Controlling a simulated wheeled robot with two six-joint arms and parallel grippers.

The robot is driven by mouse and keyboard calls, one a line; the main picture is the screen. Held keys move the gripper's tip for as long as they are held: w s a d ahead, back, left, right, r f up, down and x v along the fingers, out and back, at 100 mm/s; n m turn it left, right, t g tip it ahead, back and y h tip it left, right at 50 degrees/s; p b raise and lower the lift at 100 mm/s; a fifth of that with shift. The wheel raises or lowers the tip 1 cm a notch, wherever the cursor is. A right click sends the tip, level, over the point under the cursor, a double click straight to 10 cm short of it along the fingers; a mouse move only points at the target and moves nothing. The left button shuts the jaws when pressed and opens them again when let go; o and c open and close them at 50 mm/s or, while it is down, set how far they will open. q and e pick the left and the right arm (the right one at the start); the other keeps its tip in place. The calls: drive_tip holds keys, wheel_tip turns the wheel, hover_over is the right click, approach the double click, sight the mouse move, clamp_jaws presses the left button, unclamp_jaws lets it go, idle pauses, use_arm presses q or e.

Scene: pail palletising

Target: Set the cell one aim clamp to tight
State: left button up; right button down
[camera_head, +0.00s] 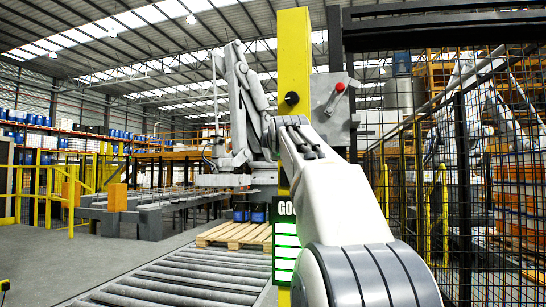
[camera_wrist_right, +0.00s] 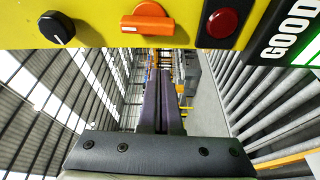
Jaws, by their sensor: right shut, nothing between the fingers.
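A yellow post (camera_head: 294,40) carries a black knob (camera_head: 292,98) on its front. In the right wrist view, the post's yellow panel (camera_wrist_right: 95,12) shows the black knob (camera_wrist_right: 57,29), an orange handle (camera_wrist_right: 148,20) lying along the panel, and a red button (camera_wrist_right: 222,22). No label naming the aim clamp is readable. My right gripper (camera_wrist_right: 164,75) is shut and empty, its fingers pointing toward the panel below the orange handle in the picture. I see no contact. In the head view my right arm hides the handle, button and fingers. My left gripper is out of view.
A green-and-white "GOOD" sign (camera_head: 286,240) hangs below. Left are a roller conveyor (camera_head: 185,280) and a wooden pallet (camera_head: 238,234) with blue pails (camera_head: 257,214). A mesh fence (camera_head: 515,190) stands at right.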

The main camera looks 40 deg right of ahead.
drive_tip(key=shift+a+b+v, duration=0.2)
drive_tip(key=shift+b+v, duration=0.45)
drive_tip(key=shift+v, duration=1.55)
drive_tip(key=shift+w, duration=0.1)
drive_tip(key=shift+f, duration=0.1)
drive_tip(key=w+a+f+g+y, duration=0.1)
drive_tip(key=w+a+f+y, duration=0.25)
drive_tip(key=a+f, duration=0.5)
drive_tip(key=w+a+f+g+y, duration=0.1)
drive_tip(key=w+a+f+y, duration=0.25)
drive_tip(key=a+f, duration=0.45)
drive_tip(key=s+a+f+m+g+y, duration=0.1)
drive_tip(key=s+a+f+g+y, duration=0.1)
drive_tip(key=a+f, duration=0.5)
drive_tip(key=s+a+f+g+y, duration=0.25)
drive_tip(key=a+f, duration=0.25)
drive_tip(key=f, duration=0.3)
drive_tip(key=s+a+f+m+g, duration=0.1)
drive_tip(key=s+a+f+g, duration=0.3)
drive_tip(key=s+a+f, duration=0.65)
drive_tip(key=s+f+g, duration=0.2)
drive_tip(key=s+f, duration=0.5)
drive_tip(key=s, duration=0.2)
drive_tip(key=s+f+m+g, duration=0.1)
drive_tip(key=s+f+g, duration=0.2)
drive_tip(key=s+f, duration=0.4)
drive_tip(key=s, duration=0.3)
drive_tip(key=shift+s+f, duration=0.25)
drive_tip(key=shift+f, duration=0.15)
